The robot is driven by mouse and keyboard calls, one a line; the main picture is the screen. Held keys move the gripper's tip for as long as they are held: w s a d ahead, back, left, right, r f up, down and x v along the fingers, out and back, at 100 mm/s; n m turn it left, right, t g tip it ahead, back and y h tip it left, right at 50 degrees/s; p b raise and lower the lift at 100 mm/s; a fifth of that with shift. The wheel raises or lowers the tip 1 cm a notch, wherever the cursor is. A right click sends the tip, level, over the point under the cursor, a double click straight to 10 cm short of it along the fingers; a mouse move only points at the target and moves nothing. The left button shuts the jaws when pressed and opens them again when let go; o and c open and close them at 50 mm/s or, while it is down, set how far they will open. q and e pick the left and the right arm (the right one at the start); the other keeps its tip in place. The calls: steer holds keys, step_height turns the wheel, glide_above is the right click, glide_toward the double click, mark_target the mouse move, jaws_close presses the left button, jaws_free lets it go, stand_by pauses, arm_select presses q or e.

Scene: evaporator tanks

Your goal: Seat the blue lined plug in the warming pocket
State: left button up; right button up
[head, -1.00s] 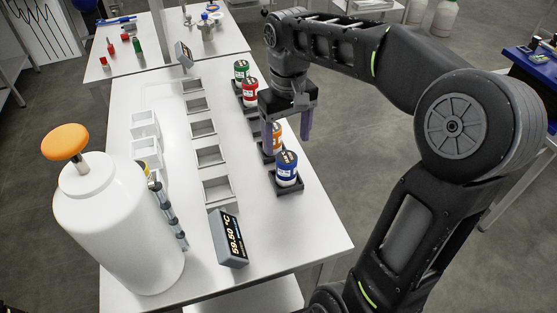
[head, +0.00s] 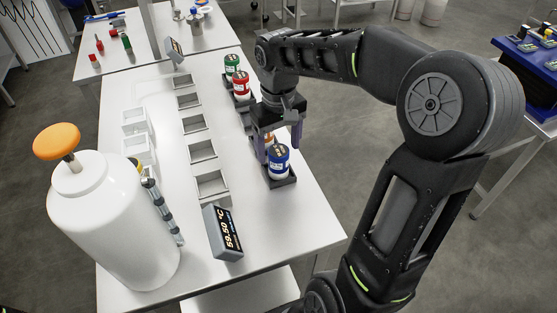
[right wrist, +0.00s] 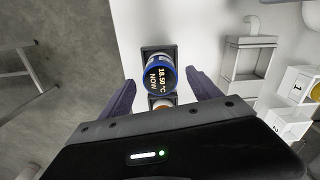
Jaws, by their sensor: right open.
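The blue plug (head: 279,163), a white jar shape with blue lid and band, stands upright in a dark square holder at the near end of a row. In the right wrist view its lid (right wrist: 159,75) reads 18.50 °C NOW. My right gripper (head: 280,146) is open and empty above the row, its fingers just beyond the blue plug and apart from it. Several open white square pockets (head: 211,200) line the table to the left; which is the warming pocket I cannot tell. A display (head: 223,233) reading 59.50 °C stands by the nearest one. My left gripper is not in view.
Red (head: 241,85) and green (head: 232,65) plugs stand farther back. A white tank (head: 115,220) with an orange knob fills the near left of the table. White numbered boxes (head: 137,122) stand behind it.

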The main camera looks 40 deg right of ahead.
steer(key=shift+f, duration=1.55)
jaws_close()
